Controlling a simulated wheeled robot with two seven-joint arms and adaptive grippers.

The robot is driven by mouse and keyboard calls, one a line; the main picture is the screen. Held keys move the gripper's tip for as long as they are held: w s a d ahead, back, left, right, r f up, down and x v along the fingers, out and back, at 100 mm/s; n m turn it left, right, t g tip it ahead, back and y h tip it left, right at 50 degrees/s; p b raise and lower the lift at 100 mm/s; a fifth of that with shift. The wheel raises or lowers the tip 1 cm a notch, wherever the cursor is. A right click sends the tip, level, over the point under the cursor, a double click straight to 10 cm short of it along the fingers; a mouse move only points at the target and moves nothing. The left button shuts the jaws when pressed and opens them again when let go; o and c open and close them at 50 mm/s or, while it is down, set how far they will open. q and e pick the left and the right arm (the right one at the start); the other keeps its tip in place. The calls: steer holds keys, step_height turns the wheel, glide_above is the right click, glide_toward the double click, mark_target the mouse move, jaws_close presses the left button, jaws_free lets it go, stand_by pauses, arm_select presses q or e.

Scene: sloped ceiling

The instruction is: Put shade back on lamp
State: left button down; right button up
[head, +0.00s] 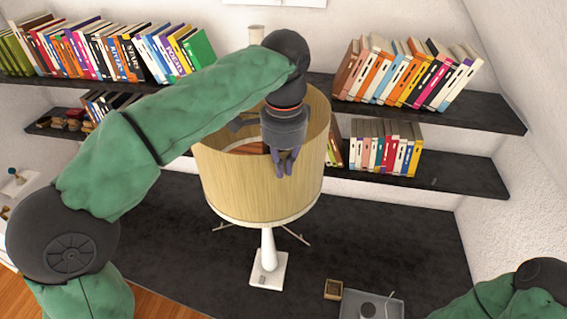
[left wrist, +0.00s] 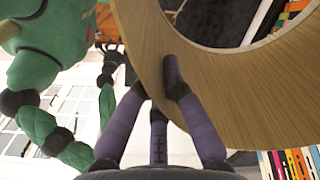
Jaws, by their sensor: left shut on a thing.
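The large tan, wood-grained lampshade (head: 228,180) stands open-topped above the white lamp (head: 267,250) in the head view. The lamp has a slim stem and a square base; the shade hides its upper part, so I cannot tell whether they touch. My left gripper (head: 283,165) reaches down at the shade's near right rim and is shut on the shade wall. In the left wrist view, the purple fingers (left wrist: 155,78) are against the shade (left wrist: 215,95). My right arm enters the head view at the bottom right, its gripper outside that view. A small dark gripper shape (left wrist: 110,68) shows in the left wrist view.
The dark table (head: 390,225) carries a small wooden box (head: 333,289) and a grey tray (head: 362,306) to the lamp's right. Shelves of books (head: 405,75) line the wall behind. A sloped white wall rises at the right. The table right of the shade is mostly clear.

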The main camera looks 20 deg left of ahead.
mark_target(283, 218)
arm_select(q)
steer(key=shift+w+f, duration=0.1)
steer(key=shift+f, duration=0.1)
steer(key=shift+f+b, duration=1.15)
steer(key=shift+f, duration=0.3)
steer(key=shift+s+f+b, duration=0.2)
steer(key=shift+f+b, duration=0.25)
steer(key=shift+f, duration=0.2)
steer(key=shift+f+b, duration=4.7)
steer(key=shift+f, duration=2.15)
steer(key=c, duration=1.3)
jaws_free()
steer(key=shift+f, duration=0.1)
